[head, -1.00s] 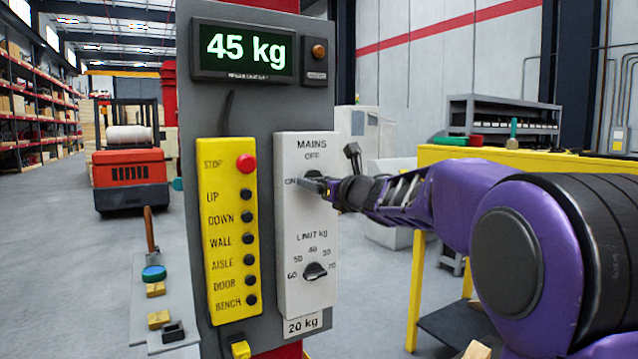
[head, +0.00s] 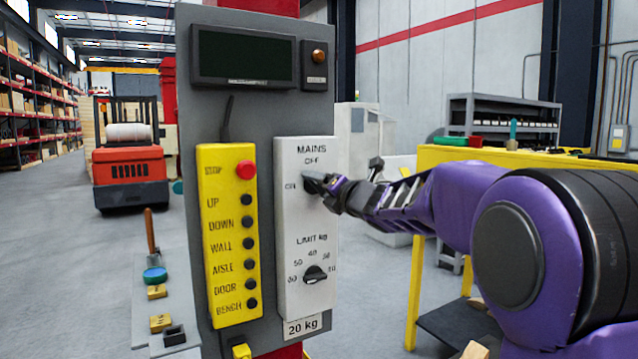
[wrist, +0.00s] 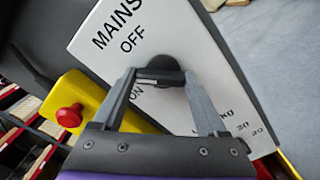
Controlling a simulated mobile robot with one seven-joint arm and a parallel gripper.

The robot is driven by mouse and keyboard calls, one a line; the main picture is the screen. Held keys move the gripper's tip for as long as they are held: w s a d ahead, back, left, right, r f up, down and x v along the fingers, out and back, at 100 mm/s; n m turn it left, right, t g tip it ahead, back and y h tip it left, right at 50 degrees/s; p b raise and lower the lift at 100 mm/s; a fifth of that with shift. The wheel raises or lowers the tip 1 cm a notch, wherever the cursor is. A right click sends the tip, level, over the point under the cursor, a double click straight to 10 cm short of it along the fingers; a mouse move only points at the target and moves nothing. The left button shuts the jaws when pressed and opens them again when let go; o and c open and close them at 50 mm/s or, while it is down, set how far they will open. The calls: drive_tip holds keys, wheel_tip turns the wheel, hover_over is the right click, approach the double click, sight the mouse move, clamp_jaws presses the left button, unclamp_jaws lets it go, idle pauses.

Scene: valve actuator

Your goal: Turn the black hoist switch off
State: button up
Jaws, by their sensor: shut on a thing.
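The black hoist switch (wrist: 161,66) is the rotary knob under the MAINS label on a white panel (head: 291,225), with OFF printed above it and ON to its left. My gripper (head: 318,184) reaches in from the right at this knob in the head view. In the wrist view my gripper (wrist: 160,77) has one finger on each side of the knob and is shut on it. The fingers hide part of the knob, and I cannot tell exactly where it points. The display (head: 243,55) above is dark and blank.
A yellow button box (head: 230,290) with a red STOP button (head: 245,169) stands just left of the white panel. A LIMIT kg knob (head: 315,273) sits below the switch. A yellow-framed bench (head: 440,155) is at the right, and a forklift (head: 128,170) stands behind.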

drive_tip(key=shift+d+r+m+p, duration=0.1)
drive_tip(key=shift+m+p, duration=0.65)
drive_tip(key=shift+m, duration=1.1)
drive_tip(key=shift+r+m+p, duration=0.1)
drive_tip(key=shift+m+p, duration=0.65)
drive_tip(key=shift+m, duration=1.1)
drive_tip(key=o, duration=1.3)
drive_tip(key=shift+w+f, duration=0.1)
